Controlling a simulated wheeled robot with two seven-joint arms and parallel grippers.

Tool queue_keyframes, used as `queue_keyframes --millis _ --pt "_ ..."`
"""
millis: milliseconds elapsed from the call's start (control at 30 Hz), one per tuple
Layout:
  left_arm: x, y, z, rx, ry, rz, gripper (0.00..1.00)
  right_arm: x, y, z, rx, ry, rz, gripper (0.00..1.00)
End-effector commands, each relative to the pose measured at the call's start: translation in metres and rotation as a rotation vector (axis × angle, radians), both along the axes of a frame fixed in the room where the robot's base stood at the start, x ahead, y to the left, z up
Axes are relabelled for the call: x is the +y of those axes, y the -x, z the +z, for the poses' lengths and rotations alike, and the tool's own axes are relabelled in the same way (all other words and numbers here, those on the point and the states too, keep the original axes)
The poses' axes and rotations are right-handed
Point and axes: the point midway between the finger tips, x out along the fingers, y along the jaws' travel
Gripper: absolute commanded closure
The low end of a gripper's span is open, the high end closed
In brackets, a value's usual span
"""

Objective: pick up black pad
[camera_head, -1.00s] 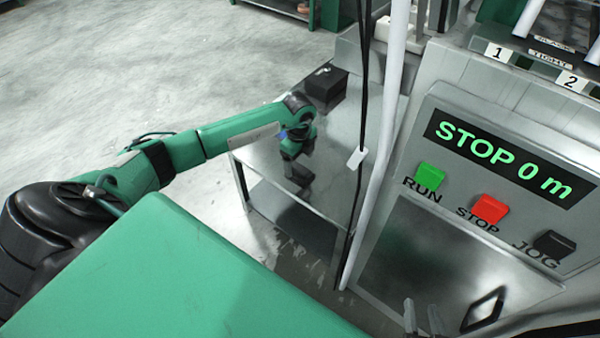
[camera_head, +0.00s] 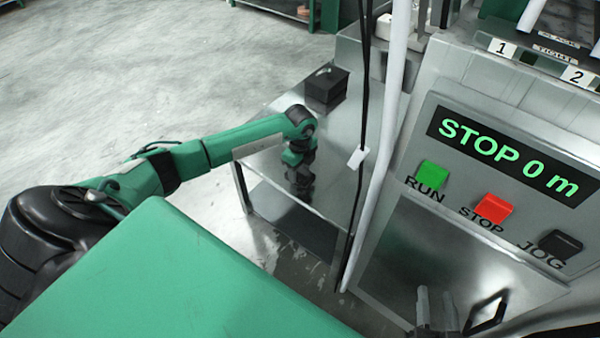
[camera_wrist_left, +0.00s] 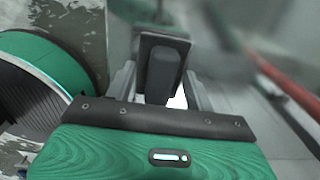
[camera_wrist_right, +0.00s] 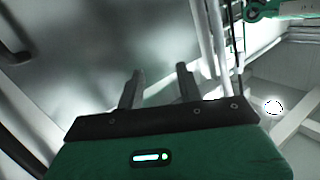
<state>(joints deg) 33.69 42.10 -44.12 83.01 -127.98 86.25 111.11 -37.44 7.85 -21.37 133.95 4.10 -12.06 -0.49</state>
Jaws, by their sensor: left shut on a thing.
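My left gripper (camera_head: 302,184) is over the grey steel table in the head view, jaws pointing down. In the left wrist view it (camera_wrist_left: 162,88) is shut on a dark block-like thing, the black pad (camera_wrist_left: 164,72), which sits between the two fingers. In the head view the pad is too small and dark to tell apart from the gripper. My right gripper (camera_head: 437,308) is low in front of the machine panel. Its fingers stand apart with nothing between them, as the right wrist view (camera_wrist_right: 160,85) also shows.
A black box (camera_head: 326,86) stands at the table's (camera_head: 262,164) far end. A white post (camera_head: 392,110) and dark cables (camera_head: 363,100) rise between the table and the machine. The machine's panel has RUN, STOP and JOG buttons; its display (camera_head: 510,155) reads STOP 0 m.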

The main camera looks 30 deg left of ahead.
Motion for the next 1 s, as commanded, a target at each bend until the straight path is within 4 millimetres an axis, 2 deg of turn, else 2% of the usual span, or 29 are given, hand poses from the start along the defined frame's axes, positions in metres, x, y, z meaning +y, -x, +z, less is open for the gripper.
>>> queue_keyframes --millis 300,467,567,800,1000 --pt "0.000 -0.001 0.009 -0.001 0.000 0.000 0.70 0.001 0.001 -0.002 0.024 0.006 0.005 0.64" --pt "0.001 -0.001 0.030 -0.004 0.000 0.001 0.70 0.006 0.019 -0.026 0.144 0.034 0.032 0.64" --pt "0.001 -0.001 0.052 -0.005 0.000 0.000 0.70 0.003 0.021 -0.031 0.203 0.063 0.038 0.64" --pt "0.000 -0.001 0.123 -0.006 0.000 -0.002 0.70 -0.018 0.022 -0.036 0.361 0.163 0.028 0.64" --pt "0.001 -0.001 0.170 -0.003 -0.001 0.000 0.70 -0.032 0.025 -0.039 0.456 0.218 0.018 0.64"
